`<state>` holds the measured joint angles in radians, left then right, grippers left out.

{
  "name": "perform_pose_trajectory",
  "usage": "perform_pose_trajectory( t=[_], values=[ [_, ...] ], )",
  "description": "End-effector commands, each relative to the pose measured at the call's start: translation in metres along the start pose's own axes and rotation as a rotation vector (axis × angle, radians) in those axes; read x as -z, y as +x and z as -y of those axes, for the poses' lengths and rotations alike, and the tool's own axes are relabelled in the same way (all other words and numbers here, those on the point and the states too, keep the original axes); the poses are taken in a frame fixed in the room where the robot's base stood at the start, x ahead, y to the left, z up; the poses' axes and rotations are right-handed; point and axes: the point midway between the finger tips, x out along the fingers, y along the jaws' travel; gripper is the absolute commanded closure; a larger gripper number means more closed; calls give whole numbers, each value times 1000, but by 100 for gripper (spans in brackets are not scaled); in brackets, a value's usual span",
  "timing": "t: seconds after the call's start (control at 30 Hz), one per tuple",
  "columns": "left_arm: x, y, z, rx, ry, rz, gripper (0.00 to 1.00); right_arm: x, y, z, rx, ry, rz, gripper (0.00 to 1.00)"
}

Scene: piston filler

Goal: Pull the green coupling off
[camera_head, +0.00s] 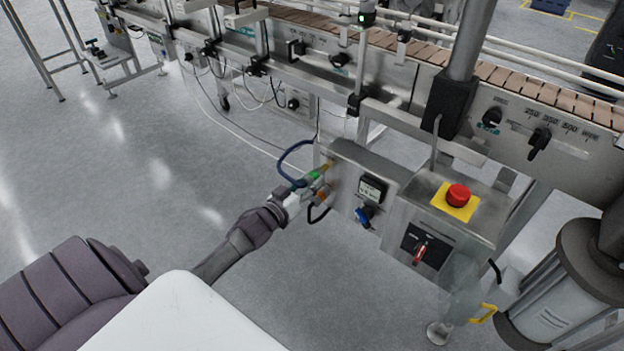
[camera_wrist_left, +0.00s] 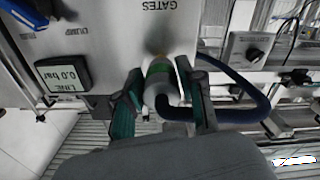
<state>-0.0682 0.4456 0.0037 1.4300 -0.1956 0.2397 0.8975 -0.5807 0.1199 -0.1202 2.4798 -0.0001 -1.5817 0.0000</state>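The green coupling (camera_head: 314,176) is on the left side of the steel control box, with a dark blue hose curving from it. In the left wrist view the coupling (camera_wrist_left: 183,66) shows as a green band around a grey cylindrical body below the GATES label. My left gripper (camera_head: 297,196) is at the coupling in the head view. In the wrist view its two fingers (camera_wrist_left: 163,92) stand on either side of the coupling body, with a narrow gap seeming to show by the left finger. Firm contact cannot be made out. My right gripper is not in view.
A red emergency stop (camera_head: 457,196) and red-handled switch (camera_head: 420,253) are farther right. The conveyor (camera_head: 500,78) runs behind. Open floor lies to the left.

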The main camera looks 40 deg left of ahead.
Motion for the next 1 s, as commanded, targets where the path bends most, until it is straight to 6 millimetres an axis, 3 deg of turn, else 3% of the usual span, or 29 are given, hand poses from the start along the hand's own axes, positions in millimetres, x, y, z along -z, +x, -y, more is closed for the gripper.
perform_pose_trajectory(
  t=[0.03, 0.1, 0.47, 0.57, 1.0],
  values=[
    [0, 0, 0, 1, 0, 1, 50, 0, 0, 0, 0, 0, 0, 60],
    [0, 0, 0, 1, 0, 0, 41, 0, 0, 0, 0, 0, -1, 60],
    [0, -4, 0, 1, 0, 0, 41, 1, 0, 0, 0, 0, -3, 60],
    [-1, -16, 0, 1, 0, 2, 41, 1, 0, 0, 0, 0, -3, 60],
    [0, -103, 0, 2, 0, 2, 41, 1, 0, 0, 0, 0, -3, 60]
  ],
)
